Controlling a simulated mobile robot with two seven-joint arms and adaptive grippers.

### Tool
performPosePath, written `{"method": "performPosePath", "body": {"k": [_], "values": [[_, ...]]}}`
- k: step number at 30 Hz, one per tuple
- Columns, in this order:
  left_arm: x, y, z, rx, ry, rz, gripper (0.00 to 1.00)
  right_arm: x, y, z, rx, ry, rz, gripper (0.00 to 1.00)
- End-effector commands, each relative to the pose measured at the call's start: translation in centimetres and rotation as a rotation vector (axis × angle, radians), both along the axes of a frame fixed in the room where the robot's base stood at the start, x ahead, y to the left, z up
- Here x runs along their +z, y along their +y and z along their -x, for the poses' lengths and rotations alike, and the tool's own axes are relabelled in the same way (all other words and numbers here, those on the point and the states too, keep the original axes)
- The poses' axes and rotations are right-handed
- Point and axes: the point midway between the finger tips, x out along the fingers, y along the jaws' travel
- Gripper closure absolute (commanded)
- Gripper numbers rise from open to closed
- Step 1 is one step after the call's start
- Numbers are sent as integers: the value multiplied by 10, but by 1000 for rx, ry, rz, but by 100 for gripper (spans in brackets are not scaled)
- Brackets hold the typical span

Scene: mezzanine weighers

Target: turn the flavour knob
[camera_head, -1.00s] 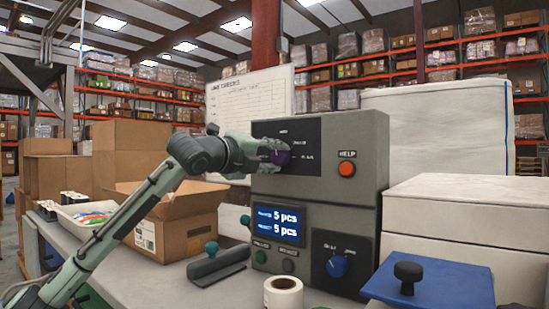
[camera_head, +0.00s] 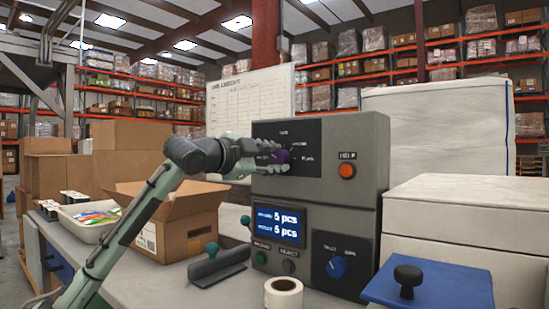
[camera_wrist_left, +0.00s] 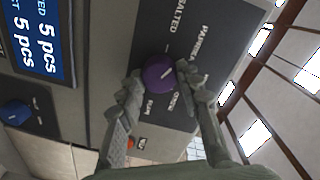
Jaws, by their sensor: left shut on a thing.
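The purple flavour knob (camera_head: 282,156) is on the dark upper panel of a grey control box (camera_head: 362,205). My left gripper (camera_head: 272,158) reaches in from the left and is shut on the knob. In the left wrist view the fingers sit on either side of the knob (camera_wrist_left: 158,73), and its white pointer line shows between them. Printed labels ring the knob; SALTED and PAPRIKA are readable, and others are partly hidden by the fingers. My right gripper is not in view.
The box also carries an orange HELP button (camera_head: 346,171), a lit screen (camera_head: 279,224) and a blue knob (camera_head: 337,267). An open carton (camera_head: 170,222) stands under my left arm. A label roll (camera_head: 284,294) and a blue plate with a black knob (camera_head: 440,285) are in front.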

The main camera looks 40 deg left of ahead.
Motion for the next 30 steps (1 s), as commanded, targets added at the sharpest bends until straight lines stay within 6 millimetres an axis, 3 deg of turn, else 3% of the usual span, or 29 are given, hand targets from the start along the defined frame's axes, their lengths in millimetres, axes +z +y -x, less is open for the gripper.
{"method": "performPosePath", "body": {"k": [15, 30], "values": [[0, 0, 0, 0, -43, 393, 94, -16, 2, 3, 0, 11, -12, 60], [-1, 1, 0, 1, -54, 501, 94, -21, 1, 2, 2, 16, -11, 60]]}}
